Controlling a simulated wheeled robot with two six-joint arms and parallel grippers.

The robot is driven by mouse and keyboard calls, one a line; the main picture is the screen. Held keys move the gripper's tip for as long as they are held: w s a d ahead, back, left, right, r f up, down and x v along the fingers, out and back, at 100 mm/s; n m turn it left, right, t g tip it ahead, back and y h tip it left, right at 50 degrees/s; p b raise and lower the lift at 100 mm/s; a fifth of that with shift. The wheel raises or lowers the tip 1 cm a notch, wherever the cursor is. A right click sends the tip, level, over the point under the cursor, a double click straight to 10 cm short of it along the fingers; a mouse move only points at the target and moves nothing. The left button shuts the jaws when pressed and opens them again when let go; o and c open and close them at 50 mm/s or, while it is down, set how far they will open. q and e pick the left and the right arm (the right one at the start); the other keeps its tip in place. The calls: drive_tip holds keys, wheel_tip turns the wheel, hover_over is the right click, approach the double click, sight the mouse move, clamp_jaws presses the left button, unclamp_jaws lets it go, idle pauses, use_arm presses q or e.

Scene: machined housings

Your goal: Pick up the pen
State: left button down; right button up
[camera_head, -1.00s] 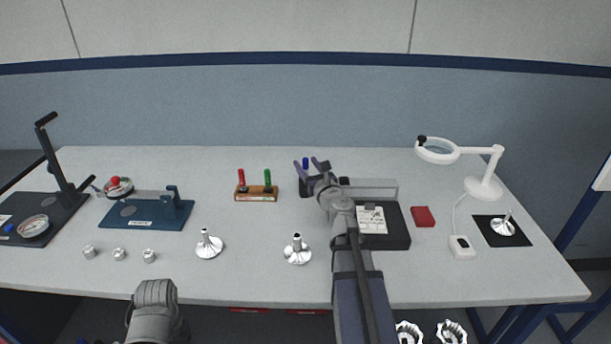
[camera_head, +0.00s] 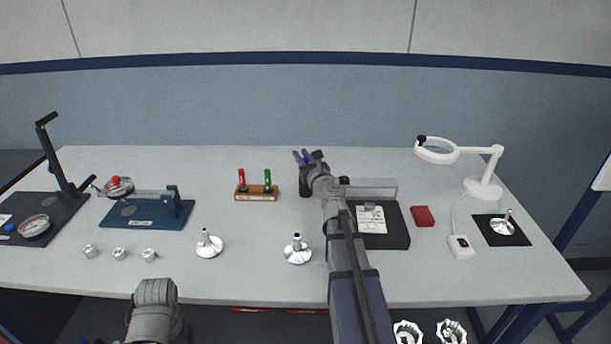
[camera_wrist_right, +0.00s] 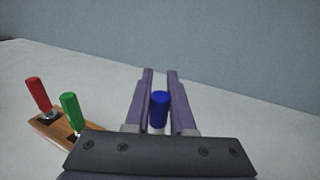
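The blue-topped pen (camera_wrist_right: 159,105) stands between the two purple fingers of my right gripper (camera_wrist_right: 160,95) in the right wrist view. The fingers are spread on either side of it. I cannot tell whether either finger touches it. In the head view my right gripper (camera_head: 306,157) is over the dark pen holder (camera_head: 304,188), towards the back of the table, and the fingers largely hide the pen. The pen's lower part is hidden by the gripper body in the wrist view. Only a grey part of my left arm shows at the lower left; its fingers are not visible.
A wooden block (camera_head: 256,196) with red and green handled pieces stands left of the holder. A black clipboard tray (camera_head: 397,238) and a red box (camera_head: 423,216) lie to the right. Shiny flanged parts (camera_head: 298,250) stand in front. A white magnifier lamp (camera_head: 484,188) stands at the far right.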

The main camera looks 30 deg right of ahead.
clamp_jaws()
idle(0.3)
